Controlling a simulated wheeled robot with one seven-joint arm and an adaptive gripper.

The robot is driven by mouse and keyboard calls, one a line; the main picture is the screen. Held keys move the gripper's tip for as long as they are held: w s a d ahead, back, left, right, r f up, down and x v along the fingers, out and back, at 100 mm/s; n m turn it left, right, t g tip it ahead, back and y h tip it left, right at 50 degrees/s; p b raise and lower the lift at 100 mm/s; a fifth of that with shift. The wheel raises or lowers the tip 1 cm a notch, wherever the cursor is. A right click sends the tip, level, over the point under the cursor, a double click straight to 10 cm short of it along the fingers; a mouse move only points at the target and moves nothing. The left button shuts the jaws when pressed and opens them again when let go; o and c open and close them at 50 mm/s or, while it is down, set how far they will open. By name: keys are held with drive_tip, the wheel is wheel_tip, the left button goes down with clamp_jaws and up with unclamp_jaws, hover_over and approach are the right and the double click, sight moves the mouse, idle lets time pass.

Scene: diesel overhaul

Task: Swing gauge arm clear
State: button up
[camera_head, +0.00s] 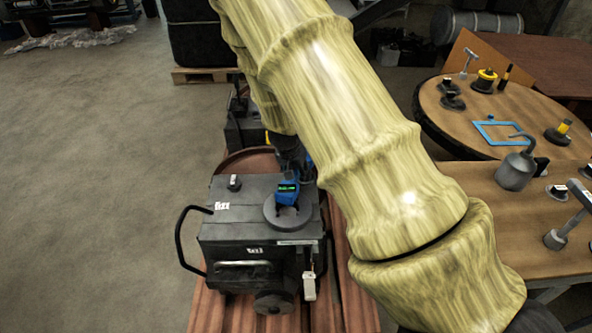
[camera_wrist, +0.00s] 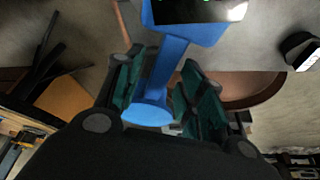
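A blue gauge (camera_head: 288,190) with a lit green display stands on a round grey disc (camera_head: 290,215) on top of a dark grey machine block (camera_head: 238,233). In the wrist view the gauge's blue head is at the top, and a blue stem (camera_wrist: 168,62) with a rounded end (camera_wrist: 147,112) runs down between my fingers. My gripper (camera_wrist: 158,92) has its green-padded fingers on either side of this blue part. The pads lie very close to the rounded end; whether they touch it is unclear. In the head view my arm mostly hides the gripper.
The block has a side handle (camera_head: 184,240) and a hanging pale tag (camera_head: 309,286), and sits on reddish-brown boards (camera_head: 206,310). At right, a round table (camera_head: 436,106) and a wooden bench (camera_head: 483,194) carry several tools and a grey oil can (camera_head: 515,171). Floor at left is clear.

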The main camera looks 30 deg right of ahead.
clamp_jaws()
